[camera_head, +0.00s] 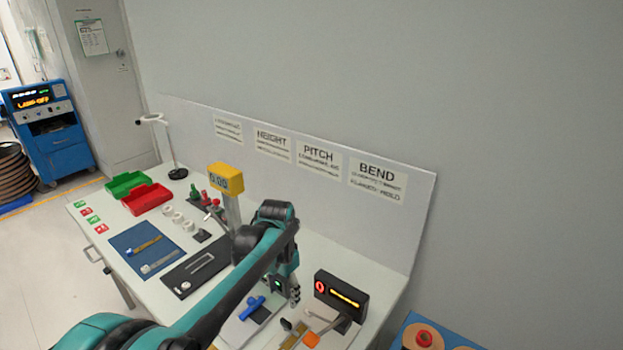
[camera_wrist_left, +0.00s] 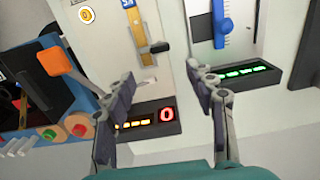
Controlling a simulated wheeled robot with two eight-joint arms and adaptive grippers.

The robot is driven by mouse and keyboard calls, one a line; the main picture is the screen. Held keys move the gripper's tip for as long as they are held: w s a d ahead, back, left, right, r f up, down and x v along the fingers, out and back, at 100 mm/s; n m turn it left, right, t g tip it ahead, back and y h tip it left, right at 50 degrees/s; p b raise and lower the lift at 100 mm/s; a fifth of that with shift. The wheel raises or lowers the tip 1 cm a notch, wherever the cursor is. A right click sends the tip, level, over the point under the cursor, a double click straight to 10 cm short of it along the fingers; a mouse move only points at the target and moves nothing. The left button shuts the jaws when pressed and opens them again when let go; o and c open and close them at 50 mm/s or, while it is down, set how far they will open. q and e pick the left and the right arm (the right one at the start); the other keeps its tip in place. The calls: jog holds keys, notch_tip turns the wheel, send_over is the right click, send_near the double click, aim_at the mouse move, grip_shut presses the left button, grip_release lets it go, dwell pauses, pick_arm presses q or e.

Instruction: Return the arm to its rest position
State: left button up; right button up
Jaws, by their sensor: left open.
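My left arm, teal and black, comes in from the lower left of the head view and reaches over the workbench (camera_head: 150,222). Its gripper (camera_head: 287,291) hangs over the bench's right part, near a black display box (camera_head: 340,297) with a red 0 and an orange bar. In the left wrist view the gripper's fingers (camera_wrist_left: 163,84) are spread apart with nothing between them. The display box (camera_wrist_left: 148,118) shows beyond the fingers there. My right gripper is in neither view.
A blue-handled gauge (camera_head: 251,307) lies below the gripper, also visible in the wrist view (camera_wrist_left: 222,28). An orange-tipped lever (camera_head: 311,340) stands nearby. A yellow display post (camera_head: 226,178), red bin (camera_head: 147,199) and green bin (camera_head: 127,184) are farther left. A wall panel backs the bench.

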pick_arm(q)
jog(key=s+a+r+n+t, duration=0.1)
jog(key=s+a+n+t, duration=0.2)
jog(key=s, duration=0.6)
jog(key=s+a+r+n+t, duration=0.1)
jog(key=s+a+n+t, duration=0.2)
jog(key=s, duration=0.7)
jog(key=shift+s+a+n+t, duration=0.3)
jog(key=shift+a+n+t, duration=0.1)
jog(key=shift+n+t, duration=0.15)
jog(key=shift+r, duration=0.1)
